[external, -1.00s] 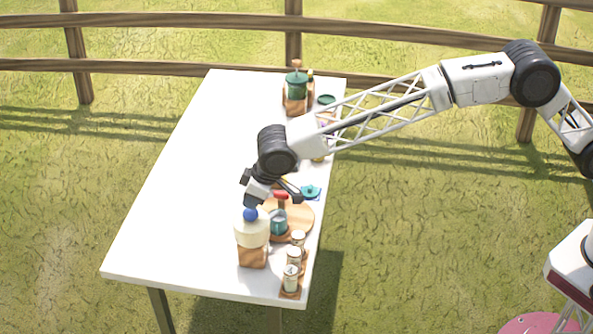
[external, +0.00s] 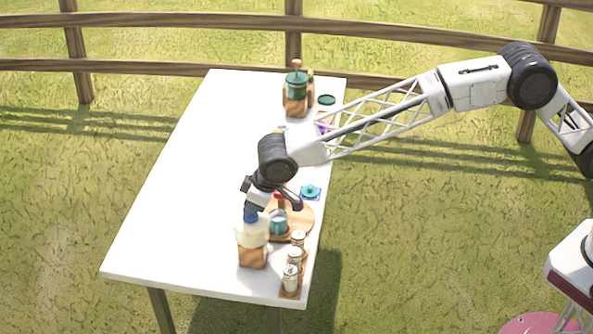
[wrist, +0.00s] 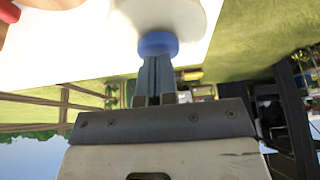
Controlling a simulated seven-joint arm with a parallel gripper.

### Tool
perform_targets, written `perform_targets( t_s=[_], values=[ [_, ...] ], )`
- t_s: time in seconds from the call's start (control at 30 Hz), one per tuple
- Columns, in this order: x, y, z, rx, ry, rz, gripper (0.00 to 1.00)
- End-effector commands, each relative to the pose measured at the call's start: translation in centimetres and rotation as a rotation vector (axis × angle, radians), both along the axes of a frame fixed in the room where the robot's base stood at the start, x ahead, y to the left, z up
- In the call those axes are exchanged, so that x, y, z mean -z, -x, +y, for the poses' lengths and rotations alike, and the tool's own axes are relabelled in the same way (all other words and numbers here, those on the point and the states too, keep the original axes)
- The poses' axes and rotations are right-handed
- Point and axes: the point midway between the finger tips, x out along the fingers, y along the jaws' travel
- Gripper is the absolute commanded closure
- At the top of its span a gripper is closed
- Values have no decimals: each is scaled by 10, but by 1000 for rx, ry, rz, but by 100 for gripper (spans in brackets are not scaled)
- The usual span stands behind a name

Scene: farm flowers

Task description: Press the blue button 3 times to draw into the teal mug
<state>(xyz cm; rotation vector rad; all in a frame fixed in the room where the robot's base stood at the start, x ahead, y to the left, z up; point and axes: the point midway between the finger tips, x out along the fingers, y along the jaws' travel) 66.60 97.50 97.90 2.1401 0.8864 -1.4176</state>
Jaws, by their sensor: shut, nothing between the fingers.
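The dispenser (external: 253,235) has a cream body on a wooden base and stands near the front of the white table. Its blue button (external: 250,216) is on top and is partly hidden by my gripper (external: 252,208). In the wrist view my gripper (wrist: 157,60) is shut and empty, with its fingertips at the blue button (wrist: 157,44); they look to be touching it. The teal mug (external: 278,222) stands just right of the dispenser, by a round wooden board. The inside of the mug is too small to make out.
Several small jars (external: 294,262) stand in a wooden rack at the front right. A teal lidded item (external: 310,192) sits behind the round board (external: 302,214). A green-topped dispenser (external: 296,90) stands at the far end. The left side of the table (external: 165,215) is clear.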

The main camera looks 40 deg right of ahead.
Motion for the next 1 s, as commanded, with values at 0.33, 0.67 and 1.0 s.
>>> perform_targets(
  t_s=[0.33, 0.67, 1.0],
  values=[
    [2, 0, 0, 0, 1, 1, 100],
    [-7, 0, 0, 0, 1, 1, 100],
    [-22, 0, 0, 0, 1, 1, 100]
  ],
)
